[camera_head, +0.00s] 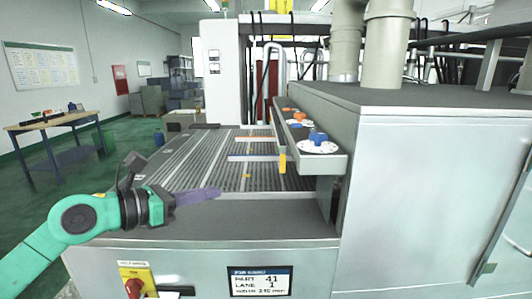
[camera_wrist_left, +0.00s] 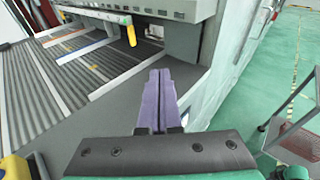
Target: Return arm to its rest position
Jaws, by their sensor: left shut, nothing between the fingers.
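My left arm comes in from the left in the head view, with its gripper (camera_head: 215,192) over the grey front ledge (camera_head: 290,221) of the machine. The two purple fingers are shut against each other with nothing between them. In the left wrist view the same gripper (camera_wrist_left: 153,72) points away over the grey ledge, its fingers side by side. My right arm and gripper are not in view.
A conveyor (camera_head: 215,155) with coloured lane strips lies beyond the ledge. A tall grey cabinet (camera_head: 430,180) blocks the right. Open green floor (camera_head: 90,170) lies left.

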